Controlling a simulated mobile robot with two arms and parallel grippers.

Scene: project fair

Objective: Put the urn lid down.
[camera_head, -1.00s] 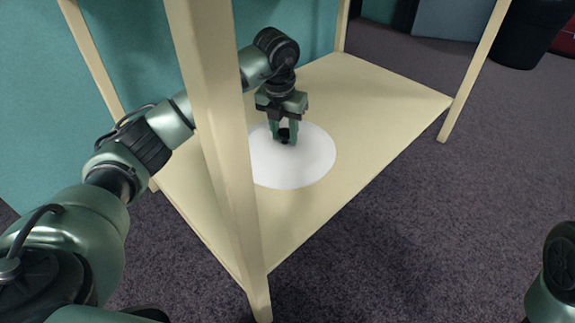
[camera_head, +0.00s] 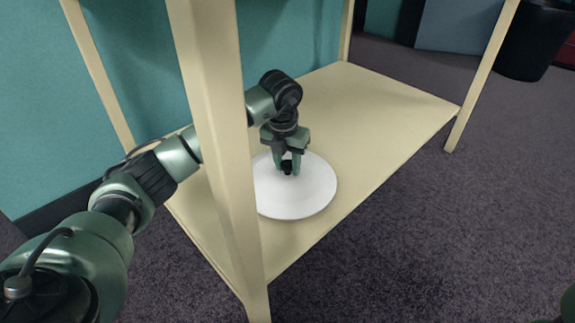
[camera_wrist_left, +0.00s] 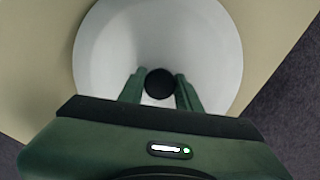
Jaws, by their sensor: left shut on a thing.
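The urn lid (camera_head: 305,200) is a flat white disc with a black knob, over the lower shelf board (camera_head: 385,110) of a pale wooden rack. Its left edge is hidden behind the rack's front post in the head view. My left gripper (camera_head: 288,168) points down at the middle of the lid, shut on its knob. The left wrist view shows the black knob (camera_wrist_left: 160,83) between both fingers, with the white disc around it. The lid looks level and at or very near the board; I cannot tell whether it touches. My right gripper is out of view.
The rack's front post (camera_head: 222,150) stands close beside my left forearm, which passes behind it. Another post (camera_head: 482,75) is at the right. The board is bare behind and right of the lid. A black bin (camera_head: 533,42) stands on the carpet beyond.

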